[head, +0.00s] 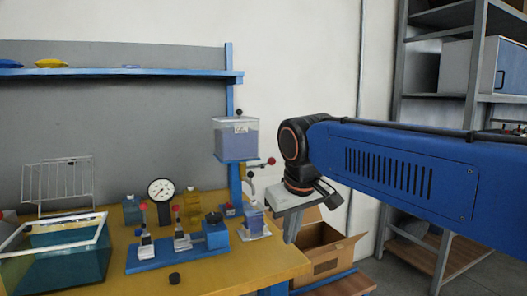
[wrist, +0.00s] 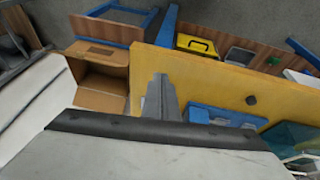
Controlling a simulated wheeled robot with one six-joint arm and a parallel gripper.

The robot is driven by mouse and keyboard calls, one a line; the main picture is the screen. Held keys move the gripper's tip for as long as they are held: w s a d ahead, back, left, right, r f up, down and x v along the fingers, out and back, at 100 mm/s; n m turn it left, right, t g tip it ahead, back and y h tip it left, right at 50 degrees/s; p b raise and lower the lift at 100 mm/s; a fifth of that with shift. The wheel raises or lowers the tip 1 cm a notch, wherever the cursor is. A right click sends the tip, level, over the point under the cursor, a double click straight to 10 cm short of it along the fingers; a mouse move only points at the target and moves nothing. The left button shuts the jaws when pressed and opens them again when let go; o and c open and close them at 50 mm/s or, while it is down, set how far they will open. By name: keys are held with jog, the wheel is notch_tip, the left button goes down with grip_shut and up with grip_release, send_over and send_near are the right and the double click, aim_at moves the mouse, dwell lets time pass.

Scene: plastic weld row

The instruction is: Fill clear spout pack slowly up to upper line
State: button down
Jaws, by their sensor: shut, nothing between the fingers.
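A clear tank (head: 236,140) of violet liquid sits on a blue bracket on the post at the table's right end. A lever with a red knob (head: 271,161) sticks out to the right below it. Under it, a small clear pack (head: 253,219) with violet liquid stands upright on a white base; its lines and exact level are too small to read. My gripper (head: 291,236) points down just right of the pack, apart from it, near the table's right edge. Its fingers (wrist: 160,82) are together and empty in the wrist view. The pack is not identifiable there.
A blue fixture (head: 178,252) with red-knobbed clamps, a pressure gauge (head: 161,190), a water tank (head: 55,255) and a black puck (head: 174,278) occupy the yellow table (head: 235,272). An open cardboard box (head: 322,250) stands beyond its right edge. Metal shelving (head: 473,70) stands right.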

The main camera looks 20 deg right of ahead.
jog(key=w+a+r+m+g+h, duration=0.1)
jog(key=w+a+r+h, duration=0.1)
jog(key=w+r, duration=2.1)
notch_tip(320, 180, up, 3)
jog(key=shift+w+r+h, duration=0.1)
jog(key=shift+w+h, duration=0.15)
jog(key=shift+h, duration=0.05)
jog(key=s+d+x, duration=0.1)
jog(key=d+x, duration=0.1)
jog(key=x, duration=1.1)
jog(key=shift+s+d+r, duration=0.15)
jog(key=shift+s+r, duration=0.05)
jog(key=shift+s, duration=0.15)
jog(key=shift+s+f, duration=0.25)
jog(key=shift+s, duration=0.05)
